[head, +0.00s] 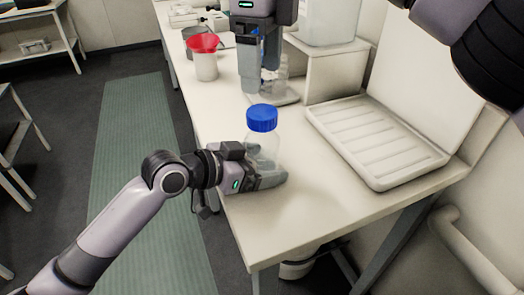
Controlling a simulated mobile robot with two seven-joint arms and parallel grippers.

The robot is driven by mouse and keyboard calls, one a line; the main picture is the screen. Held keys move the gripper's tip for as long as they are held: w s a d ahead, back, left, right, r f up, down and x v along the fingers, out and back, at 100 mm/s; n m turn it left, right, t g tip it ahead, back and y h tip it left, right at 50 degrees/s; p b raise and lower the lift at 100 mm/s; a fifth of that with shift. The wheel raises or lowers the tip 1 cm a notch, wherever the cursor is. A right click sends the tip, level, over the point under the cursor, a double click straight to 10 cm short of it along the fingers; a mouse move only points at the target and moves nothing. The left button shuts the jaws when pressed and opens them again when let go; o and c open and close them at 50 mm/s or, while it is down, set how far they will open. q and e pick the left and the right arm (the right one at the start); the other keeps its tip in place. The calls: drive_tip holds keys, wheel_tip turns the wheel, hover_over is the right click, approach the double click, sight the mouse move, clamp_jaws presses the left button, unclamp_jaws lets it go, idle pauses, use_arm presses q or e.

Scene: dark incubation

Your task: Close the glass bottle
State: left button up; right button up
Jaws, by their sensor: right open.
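A clear glass bottle (266,144) stands upright near the front left part of the white table. A blue cap (262,118) sits on its top; I cannot tell how tightly it is on. My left gripper (262,172) comes in low from the left, shut around the bottle's lower body, which its fingers partly hide. My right gripper (260,72) is farther back, pointing down over the table, open and apart from the bottle and cap.
A clear vessel (281,82) stands behind my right gripper, partly hidden. A red funnel (203,42) sits in a pale container (206,67) at the back left. A white ribbed tray (377,146) lies at the right, beside a small raised shelf (322,72). The table front is clear.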

sight(262, 111)
use_arm(q)
clamp_jaws()
use_arm(e)
drive_tip(key=n, duration=1.3)
drive_tip(key=shift+f, duration=0.1)
drive_tip(key=shift+f, duration=3.9)
drive_tip(key=c, duration=1.1)
